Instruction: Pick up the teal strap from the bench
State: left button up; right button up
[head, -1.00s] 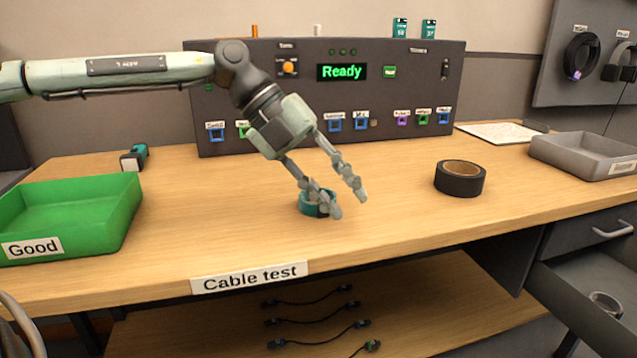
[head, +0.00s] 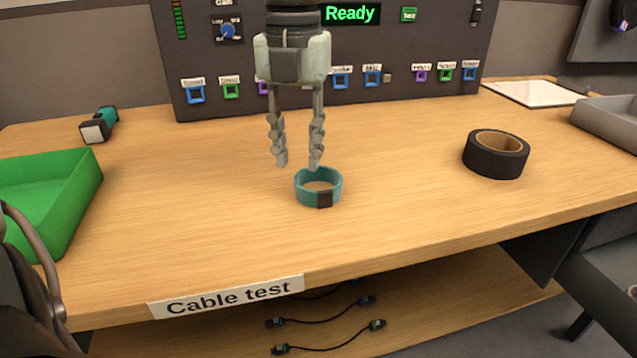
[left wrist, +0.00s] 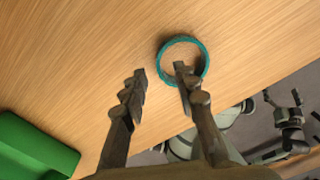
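The teal strap (head: 318,188) is a closed ring with a dark patch on its front. It rests on the wooden bench (head: 220,210). My left gripper (head: 298,165) points down just above and behind the strap, a little to its left. Its fingers are apart with nothing between them. In the left wrist view the strap (left wrist: 182,62) lies beyond the right fingertip, and that finger overlaps the ring's lower edge. The left gripper (left wrist: 160,82) is open there too. My right gripper does not show clearly in the head view.
A black tape roll (head: 496,154) stands to the right. A green bin (head: 60,195) is at the left and a grey tray (head: 610,122) at the right edge. A teal-and-black device (head: 100,124) lies at the back left. A test panel (head: 440,50) stands behind.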

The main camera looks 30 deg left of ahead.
aim_at(296, 175)
pick_arm(q)
notch_tip(296, 175, down, 4)
jog(key=shift+a+r, duration=0.15)
jog(key=shift+r, duration=0.05)
grip_shut()
jog(key=shift+r, duration=0.15)
